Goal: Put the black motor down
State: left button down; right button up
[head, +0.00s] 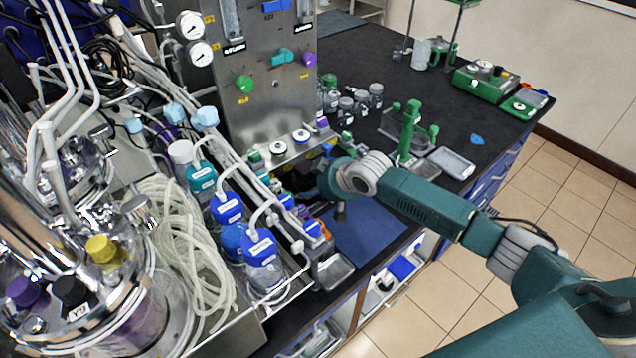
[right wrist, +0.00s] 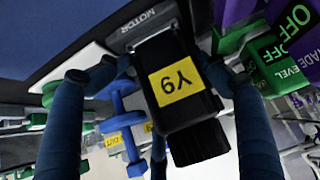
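The black motor (right wrist: 170,65) with a yellow label fills the middle of the right wrist view. My right gripper (right wrist: 165,72) has a fingertip close against each side of it and appears shut on it. Just beyond the motor is a dark strip (right wrist: 140,22) marked MOTOR; I cannot tell whether the motor touches the surface there. In the head view my right arm reaches in from the right to the foot of the steel panel (head: 272,100); its wrist hides most of the gripper and the motor. My left gripper is not in view.
Purple and green labelled blocks (right wrist: 275,60) crowd the right finger. A blue handle-like part (right wrist: 125,125) is by the left finger. A blue mat (head: 365,240) lies clear on the bench. Blue-capped bottles (head: 262,250) and tubing stand left; a green rack (head: 408,130) stands behind my arm.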

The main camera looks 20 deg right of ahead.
jog(key=b+v, duration=0.1)
jog(key=v, duration=1.1)
jog(key=shift+r+b, duration=0.3)
jog(key=shift+r, duration=0.25)
jog(key=shift+w, duration=0.1)
